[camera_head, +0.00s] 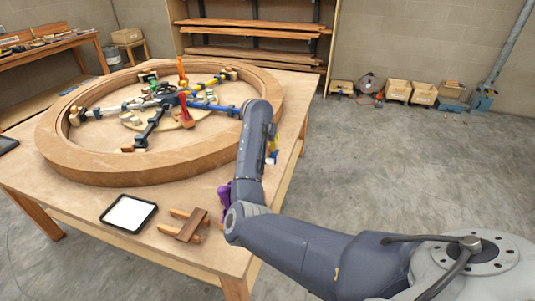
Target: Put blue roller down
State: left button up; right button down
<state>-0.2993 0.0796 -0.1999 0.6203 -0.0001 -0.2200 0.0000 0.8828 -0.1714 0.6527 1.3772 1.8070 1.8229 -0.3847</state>
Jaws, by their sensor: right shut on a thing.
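My right arm reaches in from the right and bends up over the table's right edge. My right gripper (271,137) is mostly hidden behind its own wrist and forearm. I cannot tell whether the roller touches the table (85,205). My left gripper is out of view.
A large bent wooden ring (150,172) with several clamps inside fills the table's back. A purple object (224,195), a wooden piece with prongs (187,226) and a tablet (129,213) lie along the front.

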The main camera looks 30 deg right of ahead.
aim_at(267, 155)
jog(key=shift+f, duration=2.1)
jog(key=shift+f, duration=0.25)
jog(key=shift+s+f, duration=0.1)
jog(key=shift+f, duration=0.35)
jog(key=c, duration=1.3)
grip_release()
jog(key=shift+f, duration=0.1)
jog(key=shift+o, duration=0.6)
jog(key=shift+r, duration=0.25)
